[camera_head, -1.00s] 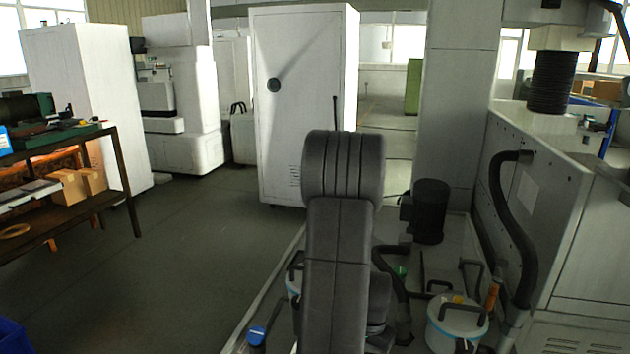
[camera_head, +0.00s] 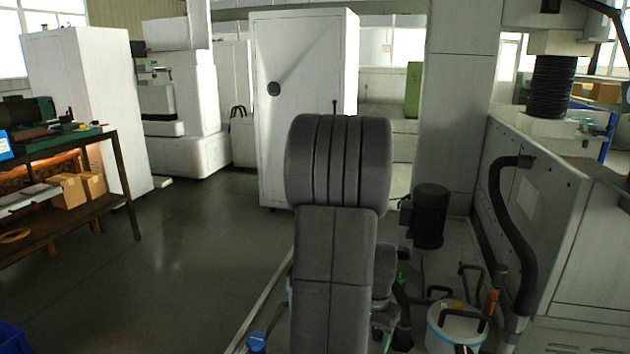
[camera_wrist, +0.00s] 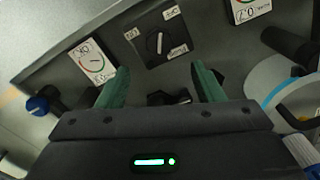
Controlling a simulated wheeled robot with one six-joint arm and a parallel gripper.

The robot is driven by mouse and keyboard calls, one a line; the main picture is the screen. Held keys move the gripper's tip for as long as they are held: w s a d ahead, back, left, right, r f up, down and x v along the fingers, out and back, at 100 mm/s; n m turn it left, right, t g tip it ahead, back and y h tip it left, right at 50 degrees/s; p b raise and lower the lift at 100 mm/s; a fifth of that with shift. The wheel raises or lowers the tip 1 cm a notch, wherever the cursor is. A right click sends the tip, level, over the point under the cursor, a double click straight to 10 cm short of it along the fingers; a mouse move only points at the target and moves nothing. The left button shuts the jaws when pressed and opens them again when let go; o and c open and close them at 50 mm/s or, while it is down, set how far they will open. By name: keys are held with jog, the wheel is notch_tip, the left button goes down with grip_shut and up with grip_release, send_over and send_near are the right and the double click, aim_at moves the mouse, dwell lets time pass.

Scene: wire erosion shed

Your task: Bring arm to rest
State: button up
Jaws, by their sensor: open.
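My gripper (camera_wrist: 158,88) shows in the wrist view, with its two green fingers spread apart and nothing between them. Beyond the fingers is a grey panel (camera_wrist: 195,50) with a black rotary switch (camera_wrist: 159,43) and labelled dial plates on both sides. The fingers look apart from the switch, though the exact gap is hard to tell. In the head view my grey arm stands raised in the middle. It hides my gripper there and part of the low platform behind it.
A white bucket (camera_head: 455,328) and a black motor (camera_head: 430,215) stand on the platform at right, beside a large grey machine (camera_head: 560,220). A white cabinet (camera_head: 305,100) stands behind. A workbench (camera_head: 70,210) is at left. The floor (camera_head: 190,260) between is clear.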

notch_tip(320, 180, down, 10)
jog(key=shift+s+r+b, duration=0.1)
jog(key=shift+b, duration=0.35)
jog(key=shift+r+n, duration=0.2)
jog(key=shift+n, duration=0.2)
jog(key=shift+r+n+p, duration=0.1)
jog(key=shift+n+p, duration=0.4)
jog(key=shift+n, duration=0.3)
jog(key=n+p, duration=0.1)
jog(key=n, duration=0.3)
jog(key=shift+n+p, duration=0.35)
jog(key=shift+n, duration=0.05)
jog(key=n+p, duration=0.2)
jog(key=n, duration=0.2)
jog(key=shift+n, duration=0.3)
jog(key=shift+r, duration=2.9)
jog(key=shift+a, duration=0.1)
